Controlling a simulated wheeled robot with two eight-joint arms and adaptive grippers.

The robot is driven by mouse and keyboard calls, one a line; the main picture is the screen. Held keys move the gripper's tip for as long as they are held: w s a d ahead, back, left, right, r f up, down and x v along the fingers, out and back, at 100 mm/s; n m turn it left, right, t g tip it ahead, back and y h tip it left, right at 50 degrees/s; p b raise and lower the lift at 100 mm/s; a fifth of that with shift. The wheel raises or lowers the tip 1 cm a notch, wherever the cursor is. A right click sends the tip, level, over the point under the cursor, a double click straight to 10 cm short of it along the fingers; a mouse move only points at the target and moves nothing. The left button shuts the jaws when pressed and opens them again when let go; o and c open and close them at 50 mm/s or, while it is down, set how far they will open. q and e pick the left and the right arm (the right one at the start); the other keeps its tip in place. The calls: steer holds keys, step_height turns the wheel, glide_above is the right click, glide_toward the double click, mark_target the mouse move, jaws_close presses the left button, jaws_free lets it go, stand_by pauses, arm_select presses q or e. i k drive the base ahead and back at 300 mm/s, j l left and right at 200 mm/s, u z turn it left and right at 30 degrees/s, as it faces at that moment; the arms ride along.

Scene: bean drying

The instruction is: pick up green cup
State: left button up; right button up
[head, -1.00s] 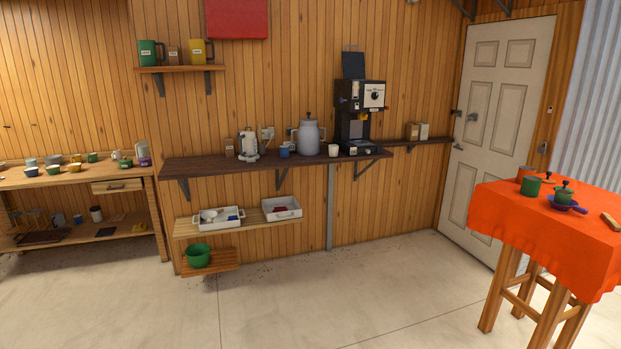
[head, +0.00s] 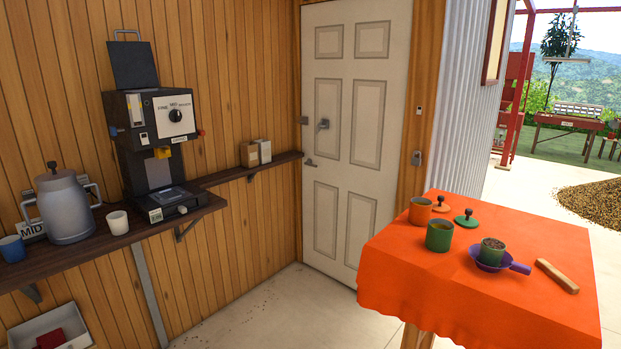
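A green cup (head: 439,236) stands upright on the table with the orange cloth (head: 400,275), near its left side. A second green cup (head: 491,251), filled with something brown and grainy, stands on a purple dish with a handle (head: 514,266) to its right. An orange cup (head: 420,211) stands behind the first green cup. A green lid with a dark knob (head: 467,218) lies behind the two green cups, and an orange lid (head: 441,205) lies beside the orange cup. Neither of my grippers is in view.
A wooden block (head: 558,276) lies on the table's right side. A dark wall shelf (head: 110,236) at left holds a grinder (head: 157,150), a grey canister (head: 65,205), a white cup (head: 117,222) and a blue cup (head: 12,248). Clear floor (head: 290,315) lies between shelf and table.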

mark_target(492, 250)
steer(key=i+z, duration=0.45)
steer(key=i+j+z, duration=0.25)
steer(key=i+z, duration=0.15)
steer(key=i, duration=0.15)
steer(key=i+j+z, duration=0.45)
steer(key=i+l, duration=0.05)
steer(key=l, duration=0.05)
